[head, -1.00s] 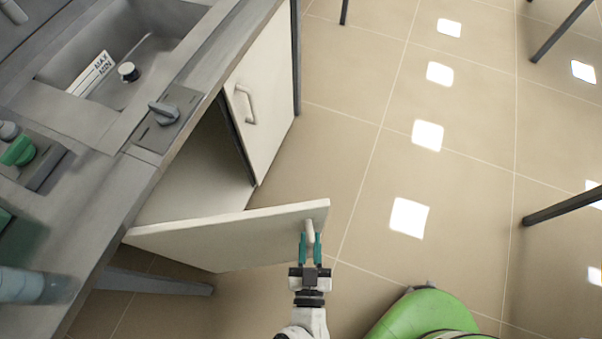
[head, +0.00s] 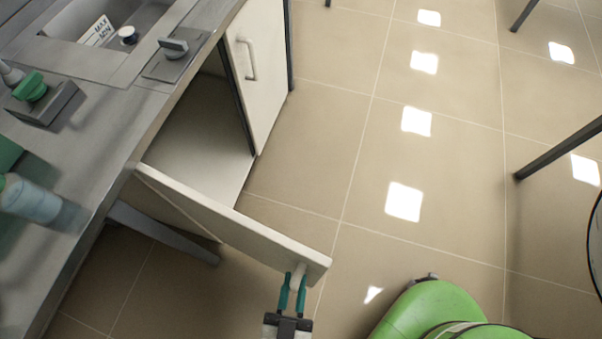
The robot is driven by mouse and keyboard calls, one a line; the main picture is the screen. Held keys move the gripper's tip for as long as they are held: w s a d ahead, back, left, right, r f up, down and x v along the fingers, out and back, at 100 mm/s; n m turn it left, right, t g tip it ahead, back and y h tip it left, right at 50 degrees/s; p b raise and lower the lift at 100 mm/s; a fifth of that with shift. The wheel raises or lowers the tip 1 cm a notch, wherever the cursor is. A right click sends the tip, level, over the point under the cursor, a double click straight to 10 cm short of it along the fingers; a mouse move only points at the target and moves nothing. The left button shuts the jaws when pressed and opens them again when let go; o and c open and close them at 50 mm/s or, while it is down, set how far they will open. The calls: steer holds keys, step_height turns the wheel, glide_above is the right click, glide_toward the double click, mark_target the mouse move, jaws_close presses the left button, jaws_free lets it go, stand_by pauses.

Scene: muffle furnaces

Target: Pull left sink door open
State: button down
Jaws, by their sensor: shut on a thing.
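The left sink door (head: 230,220) is a pale panel swung well out from the cabinet under the sink counter. Its free end points to the lower right over the floor. My gripper (head: 293,283), with teal fingers, is shut on the door's handle (head: 300,270) near that free end. The handle is mostly hidden between the fingers. The cabinet interior (head: 200,133) behind the door shows open and bare.
The right sink door (head: 257,70) is shut and has its own handle (head: 247,58). The counter (head: 100,120) holds a green knob (head: 30,88) and a bottle (head: 30,198). Thin table legs (head: 560,150) stand at the far right.

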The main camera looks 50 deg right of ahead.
steer(key=shift+a, duration=1.05)
steer(key=c, duration=1.1)
jaws_free()
steer(key=shift+w, duration=0.1)
steer(key=shift+d, duration=0.1)
steer(key=b+v, duration=0.2)
steer(key=v, duration=0.9)
steer(key=shift+d+b, duration=0.1)
steer(key=shift+b, duration=0.25)
